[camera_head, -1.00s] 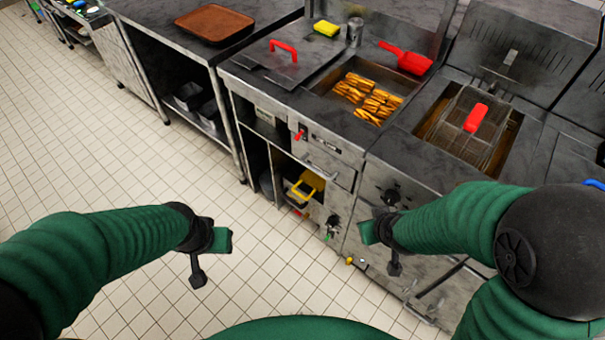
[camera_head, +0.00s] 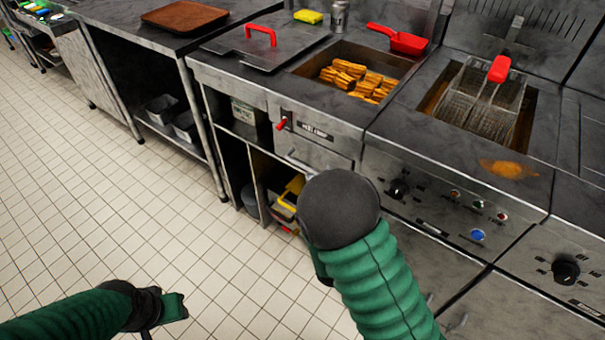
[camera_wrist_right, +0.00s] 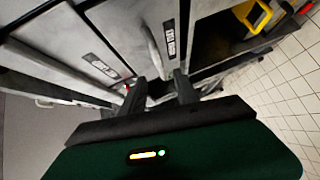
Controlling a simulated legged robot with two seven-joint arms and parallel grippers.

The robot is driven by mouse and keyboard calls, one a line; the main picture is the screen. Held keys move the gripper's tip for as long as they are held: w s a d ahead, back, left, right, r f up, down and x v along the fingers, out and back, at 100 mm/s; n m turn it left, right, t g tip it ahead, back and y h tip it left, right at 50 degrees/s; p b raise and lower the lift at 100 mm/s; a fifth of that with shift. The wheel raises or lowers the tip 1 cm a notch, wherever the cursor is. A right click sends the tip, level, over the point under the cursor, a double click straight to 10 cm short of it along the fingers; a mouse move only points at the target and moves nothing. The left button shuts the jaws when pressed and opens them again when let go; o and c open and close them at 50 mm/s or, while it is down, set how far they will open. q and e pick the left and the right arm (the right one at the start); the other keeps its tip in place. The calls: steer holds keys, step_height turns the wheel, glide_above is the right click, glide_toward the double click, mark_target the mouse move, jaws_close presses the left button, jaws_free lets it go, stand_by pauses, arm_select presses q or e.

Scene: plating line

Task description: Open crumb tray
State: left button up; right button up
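A steel drawer front with a bar handle (camera_head: 297,162), which I take for the crumb tray, sits below the fries bin in the head view and looks shut. My right wrist hides part of it. In the right wrist view, my right gripper (camera_wrist_right: 160,92) has its two dark fingers apart, close to the steel fronts with labels. I cannot tell whether the handle lies between the fingers. My left gripper (camera_head: 174,308) is low at the left over the floor, away from the counter; its fingers are not clear.
Fries lie in the bin (camera_head: 356,80) on top, with a red scoop (camera_head: 400,40) behind. A fryer basket (camera_head: 482,95) sits to the right, with a brown spill (camera_head: 508,169) in front of it. A yellow-handled item (camera_head: 290,193) stands in the open shelf below. The tiled floor is clear at left.

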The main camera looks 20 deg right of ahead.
mark_target(304, 165)
steer(key=w, duration=0.3)
steer(key=w+f+b, duration=0.1)
steer(key=w, duration=0.2)
steer(key=w+d+b, duration=0.1)
steer(key=w, duration=0.2)
steer(key=shift+w+f, duration=0.25)
steer(key=shift+w, duration=0.15)
jaws_close()
steer(key=shift+s, duration=0.1)
steer(key=shift+f, duration=0.1)
stand_by(0.5)
